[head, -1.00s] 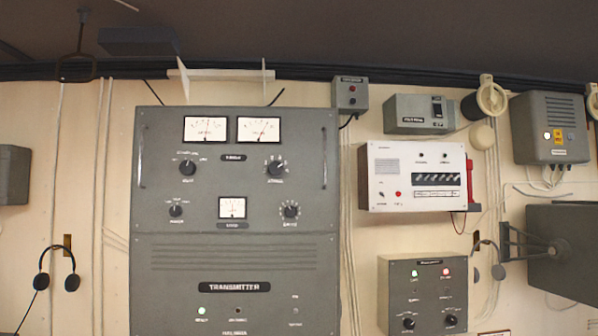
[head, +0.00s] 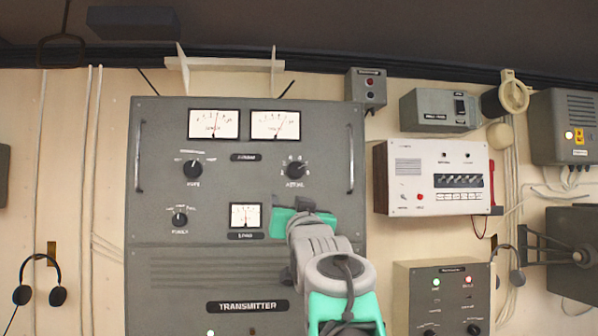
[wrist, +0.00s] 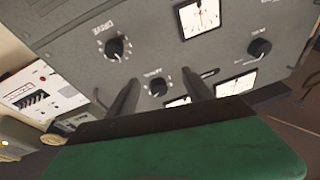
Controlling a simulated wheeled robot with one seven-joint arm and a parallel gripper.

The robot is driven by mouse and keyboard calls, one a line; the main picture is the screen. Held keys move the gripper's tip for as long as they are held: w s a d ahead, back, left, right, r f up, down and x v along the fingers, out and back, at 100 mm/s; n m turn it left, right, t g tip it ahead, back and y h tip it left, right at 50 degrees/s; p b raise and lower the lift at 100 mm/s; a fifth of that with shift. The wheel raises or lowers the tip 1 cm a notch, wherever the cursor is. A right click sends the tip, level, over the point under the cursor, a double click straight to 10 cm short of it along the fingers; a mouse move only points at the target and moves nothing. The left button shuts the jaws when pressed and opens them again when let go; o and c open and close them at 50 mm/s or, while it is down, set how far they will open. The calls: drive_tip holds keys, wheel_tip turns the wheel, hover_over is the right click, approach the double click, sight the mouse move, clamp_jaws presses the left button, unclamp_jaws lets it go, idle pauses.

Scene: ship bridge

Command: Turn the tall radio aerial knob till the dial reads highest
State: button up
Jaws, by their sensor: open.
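The aerial knob (head: 295,170) is a black knob with a pale mark on the grey transmitter front, below the right upper dial. That dial (head: 275,125) has a thin needle leaning right of centre; its small print is unreadable. My gripper (head: 306,205) is just below the aerial knob in the head view, covering the lower right knob. In the wrist view, where the panel appears upside down, my two dark fingers (wrist: 163,84) are apart. The aerial knob (wrist: 159,87) shows between them, beyond the tips, with nothing held.
The left upper dial (head: 213,124) and the small load dial (head: 245,216) sit on the same panel. The drive knob (wrist: 115,47) is near my fingers. A panel handle (head: 351,158) stands right of the aerial knob. A white box (head: 432,177) hangs further right.

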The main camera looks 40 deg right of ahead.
drive_tip(key=t+h, duration=0.1)
approach(297, 170)
drive_tip(key=p+x, duration=0.4)
drive_tip(key=x, duration=0.4)
drive_tip(key=shift+w+r, duration=0.1)
drive_tip(key=shift+c, duration=0.2)
clamp_jaws()
